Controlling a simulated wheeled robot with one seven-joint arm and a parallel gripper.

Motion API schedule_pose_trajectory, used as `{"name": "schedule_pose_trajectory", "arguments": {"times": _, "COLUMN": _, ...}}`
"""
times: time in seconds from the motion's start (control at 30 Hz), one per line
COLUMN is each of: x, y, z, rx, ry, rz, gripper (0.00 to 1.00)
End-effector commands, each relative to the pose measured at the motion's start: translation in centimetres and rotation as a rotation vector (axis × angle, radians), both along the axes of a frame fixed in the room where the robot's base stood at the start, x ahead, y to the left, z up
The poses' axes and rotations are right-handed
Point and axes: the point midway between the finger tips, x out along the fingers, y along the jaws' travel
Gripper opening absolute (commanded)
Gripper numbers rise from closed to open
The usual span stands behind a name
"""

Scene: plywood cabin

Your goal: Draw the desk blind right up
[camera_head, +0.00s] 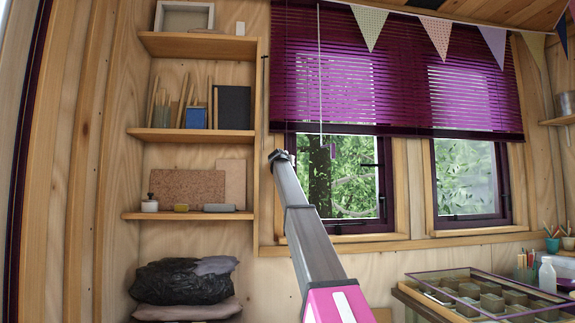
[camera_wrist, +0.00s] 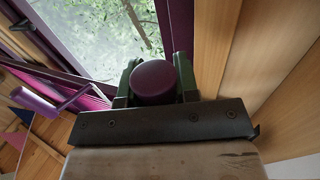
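The purple slatted blind (camera_head: 375,75) hangs across the upper half of the windows, its bottom edge level. A pale cord (camera_head: 320,75) hangs down in front of it, with a small purple pull (camera_head: 333,151) near its lower end. My gripper (camera_head: 278,155) is raised at the left edge of the left window, below the blind's bottom edge. In the wrist view, my gripper's green fingers (camera_wrist: 155,85) are closed against both sides of a round purple knob (camera_wrist: 154,82). What the knob hangs from is hidden. A purple cylinder (camera_wrist: 34,102) shows at the left of the wrist view.
Wooden shelves (camera_head: 190,135) with books and boxes stand close left of my gripper. A thin dark rod (camera_head: 264,100) hangs beside them. Bunting (camera_head: 435,35) crosses in front of the blind. A glass-topped case (camera_head: 410,292) stands at lower right.

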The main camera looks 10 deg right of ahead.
Motion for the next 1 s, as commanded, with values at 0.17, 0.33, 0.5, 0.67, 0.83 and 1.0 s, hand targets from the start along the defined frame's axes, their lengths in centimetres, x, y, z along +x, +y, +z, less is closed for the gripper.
{"name": "schedule_pose_trajectory", "arguments": {"times": 0.17, "x": 0.0, "y": 0.0, "z": -0.1, "rx": -0.001, "ry": 0.0, "rz": 0.0, "gripper": 0.0}}
{"name": "schedule_pose_trajectory", "arguments": {"times": 0.33, "x": -0.1, "y": 0.0, "z": -1.7, "rx": -0.001, "ry": 0.003, "rz": -0.001, "gripper": 0.0}}
{"name": "schedule_pose_trajectory", "arguments": {"times": 0.5, "x": -0.3, "y": 0.0, "z": -5.4, "rx": -0.002, "ry": 0.004, "rz": -0.001, "gripper": 0.0}}
{"name": "schedule_pose_trajectory", "arguments": {"times": 0.67, "x": -0.3, "y": 0.0, "z": -10.3, "rx": 0.0, "ry": 0.005, "rz": -0.001, "gripper": 0.0}}
{"name": "schedule_pose_trajectory", "arguments": {"times": 0.83, "x": -0.3, "y": 0.0, "z": -15.5, "rx": -0.001, "ry": 0.005, "rz": -0.001, "gripper": 0.0}}
{"name": "schedule_pose_trajectory", "arguments": {"times": 1.0, "x": -0.3, "y": 0.0, "z": -20.0, "rx": 0.0, "ry": 0.004, "rz": -0.001, "gripper": 0.0}}
